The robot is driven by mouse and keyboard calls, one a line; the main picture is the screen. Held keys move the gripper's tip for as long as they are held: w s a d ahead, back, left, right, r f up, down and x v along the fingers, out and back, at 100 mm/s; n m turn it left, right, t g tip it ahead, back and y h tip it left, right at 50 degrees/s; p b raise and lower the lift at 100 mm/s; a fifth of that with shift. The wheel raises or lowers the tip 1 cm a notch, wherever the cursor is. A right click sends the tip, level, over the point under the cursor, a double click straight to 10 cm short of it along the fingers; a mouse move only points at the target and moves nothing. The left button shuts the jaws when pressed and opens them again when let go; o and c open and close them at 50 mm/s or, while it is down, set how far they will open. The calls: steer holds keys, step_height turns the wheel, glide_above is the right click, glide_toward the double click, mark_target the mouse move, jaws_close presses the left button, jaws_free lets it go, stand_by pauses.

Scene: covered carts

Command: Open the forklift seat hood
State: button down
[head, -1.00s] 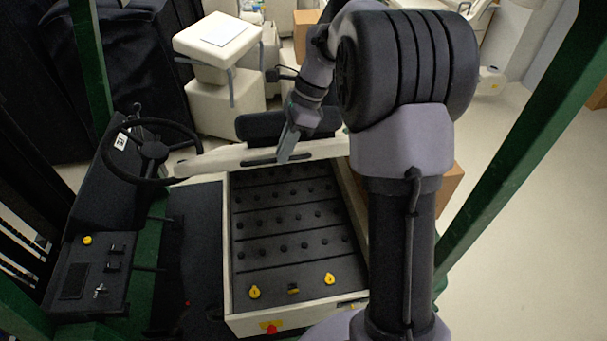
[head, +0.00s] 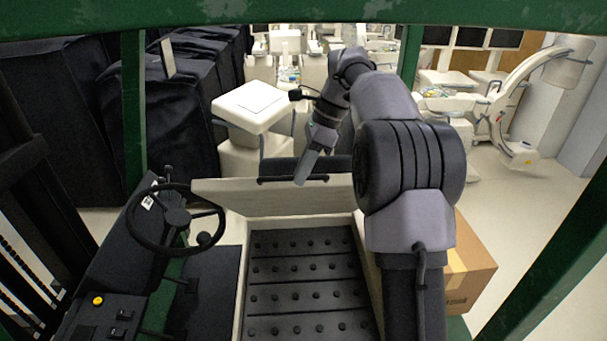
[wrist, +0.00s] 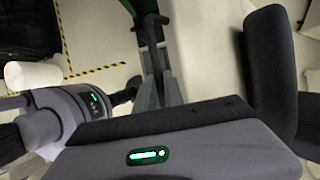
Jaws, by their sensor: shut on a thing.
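The seat hood (head: 225,196) is a pale panel standing raised and steeply tilted at the back of the seat box (head: 238,290) in the head view. The box is open, showing a dark studded interior (head: 305,270). In the wrist view, my gripper (wrist: 158,90) reaches past the pale hood (wrist: 205,50); the exact contact is hard to see there. The dark seat back (head: 342,166) is partly hidden behind the hood and my arm.
A steering wheel (head: 175,218) and control console (head: 100,318) are at left. Green frame posts (head: 133,105) surround the cab. A white cart (head: 250,108) stands behind, a cardboard box (head: 472,265) at right. Open floor (head: 530,210) lies beyond at right.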

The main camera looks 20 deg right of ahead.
steer(key=shift+f, duration=0.2)
steer(key=c, duration=1.8)
jaws_free()
steer(key=o, duration=0.3)
steer(key=shift+w+f, duration=0.1)
steer(key=shift+w, duration=0.2)
steer(key=shift+o, duration=0.2)
steer(key=v, duration=0.7)
steer(key=shift+r, duration=0.35)
